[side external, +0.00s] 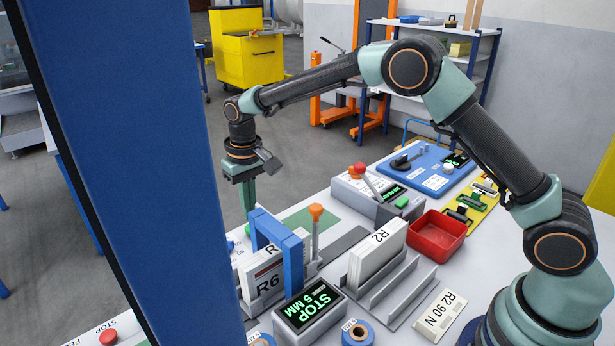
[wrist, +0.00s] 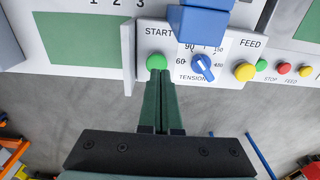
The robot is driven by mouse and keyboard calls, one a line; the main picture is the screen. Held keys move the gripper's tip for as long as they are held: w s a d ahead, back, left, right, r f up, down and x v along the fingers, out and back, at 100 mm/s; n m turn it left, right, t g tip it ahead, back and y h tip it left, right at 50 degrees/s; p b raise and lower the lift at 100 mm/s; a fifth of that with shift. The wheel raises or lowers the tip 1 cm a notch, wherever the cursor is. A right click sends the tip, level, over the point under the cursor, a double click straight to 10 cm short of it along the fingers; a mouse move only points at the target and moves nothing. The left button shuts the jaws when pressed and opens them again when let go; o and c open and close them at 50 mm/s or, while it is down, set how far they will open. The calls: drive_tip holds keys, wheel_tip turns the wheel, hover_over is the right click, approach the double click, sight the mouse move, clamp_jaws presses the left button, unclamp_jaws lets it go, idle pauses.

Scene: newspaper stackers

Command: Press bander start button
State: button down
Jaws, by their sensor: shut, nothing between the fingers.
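The green START button (wrist: 156,62) is on the white bander panel (wrist: 225,73) in the wrist view. My gripper (wrist: 158,72) is shut and empty, with its two green fingers side by side. Its tips overlap the button's near edge in that view; I cannot tell whether they touch it. In the side view my gripper (side external: 248,207) points down, just behind the blue bander arch (side external: 277,236). The panel face is mostly hidden there by the arch and the blue post.
A blue TENSION knob (wrist: 202,67) and a yellow FEED button (wrist: 244,71) sit right of START. A raised grey edge (wrist: 128,57) stands close left. In the side view, an orange-topped lever (side external: 315,212) stands by the arch, and a blue post (side external: 130,150) blocks the left.

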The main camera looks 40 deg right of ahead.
drive_tip(key=shift+d+f, duration=0.1)
drive_tip(key=shift+f, duration=1.35)
drive_tip(key=shift+f, duration=1.1)
wheel_tip(320, 180, up, 15)
drive_tip(key=a, duration=0.1)
drive_tip(key=shift+s+r, duration=0.15)
